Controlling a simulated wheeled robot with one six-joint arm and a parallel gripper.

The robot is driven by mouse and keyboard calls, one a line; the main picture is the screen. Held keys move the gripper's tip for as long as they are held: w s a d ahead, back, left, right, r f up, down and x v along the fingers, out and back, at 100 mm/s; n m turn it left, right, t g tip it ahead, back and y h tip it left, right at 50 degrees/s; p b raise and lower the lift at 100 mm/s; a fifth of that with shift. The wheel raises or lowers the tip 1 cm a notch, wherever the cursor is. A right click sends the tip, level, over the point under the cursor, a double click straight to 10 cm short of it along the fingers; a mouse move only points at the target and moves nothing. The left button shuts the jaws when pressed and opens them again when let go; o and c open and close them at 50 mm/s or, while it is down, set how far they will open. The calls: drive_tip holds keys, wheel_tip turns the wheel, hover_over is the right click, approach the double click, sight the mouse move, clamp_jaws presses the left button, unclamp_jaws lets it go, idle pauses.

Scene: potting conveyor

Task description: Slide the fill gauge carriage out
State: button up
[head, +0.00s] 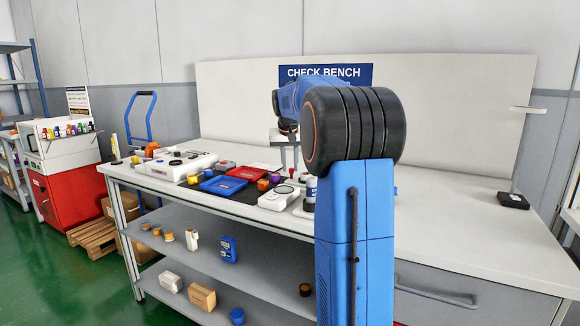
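My blue arm rises in front of the check bench (450,224) and reaches back over it. My gripper (286,152) is small and far off at the arm's end, above the middle of the bench. Its fingers are too small and partly hidden to show whether they are open or shut, or whether they touch anything. I cannot identify the fill gauge carriage for certain. A white device with a round dark dial (280,196) lies below my gripper.
A blue tray (223,184), a red tray (247,172) and a long white unit (176,167) crowd the bench's left half. The right half is mostly clear. A lower shelf (262,268) holds small boxes. A red cabinet (68,196) and pallet (93,238) stand left.

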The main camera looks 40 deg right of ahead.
drive_tip(key=v, duration=1.7)
drive_tip(key=s+a+f+n+y, duration=0.1)
drive_tip(key=s+a+f, duration=0.35)
drive_tip(key=a, duration=0.25)
drive_tip(key=s+a+f+n+t, duration=0.1)
drive_tip(key=s+a+f+n, duration=0.1)
drive_tip(key=s+a+f, duration=0.35)
drive_tip(key=s+a+f+n+y, duration=0.1)
drive_tip(key=s+a+f, duration=0.1)
drive_tip(key=s+a, duration=0.5)
drive_tip(key=s+a+f+n, duration=0.2)
drive_tip(key=s+a+f, duration=0.4)
drive_tip(key=s+f, duration=0.2)
drive_tip(key=s+a+f+n+y, duration=0.1)
drive_tip(key=s+a+f+n, duration=0.1)
drive_tip(key=s+a+f, duration=0.5)
wheel_tip(320, 180, down, 6)
drive_tip(key=shift+s+r+t, duration=0.1)
drive_tip(key=shift+s+t, duration=0.2)
drive_tip(key=shift+s, duration=0.5)
